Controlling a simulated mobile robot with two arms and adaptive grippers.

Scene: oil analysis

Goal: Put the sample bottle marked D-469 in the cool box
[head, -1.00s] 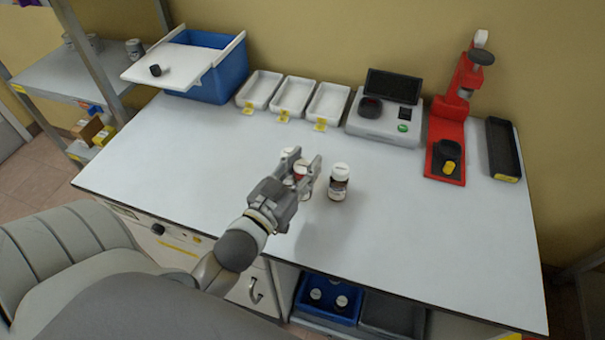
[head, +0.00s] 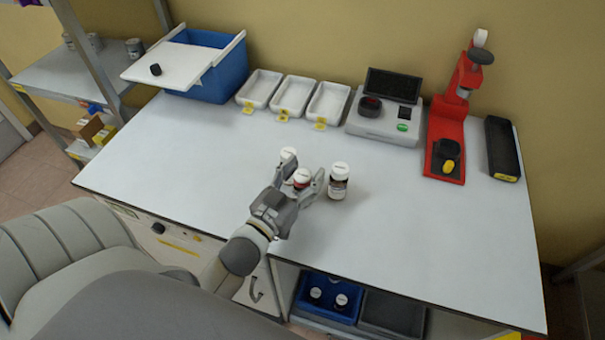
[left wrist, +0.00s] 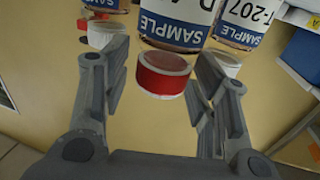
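My left gripper (head: 299,176) is open over the bench, its fingers on either side of a sample bottle with a red-sided cap (head: 302,181), with gaps visible in the left wrist view. That bottle's label (left wrist: 180,22) shows only part of its mark, seemingly "D-4". A white-capped bottle (head: 288,154) stands just behind; a label reading "T-207" (left wrist: 250,15) shows beside the red-capped one. Another white-capped bottle (head: 338,182) stands to the right, its mark unreadable. The blue cool box (head: 226,78) is at the back left, its white lid (head: 175,66) shifted left, leaving it partly open. My right gripper is out of view.
Three white trays (head: 293,95) stand right of the cool box. A grey instrument (head: 383,122), a red press-like stand (head: 446,130) and a black tray (head: 502,150) follow to the right. The front right of the bench is clear. A blue crate (head: 327,299) with bottles sits below.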

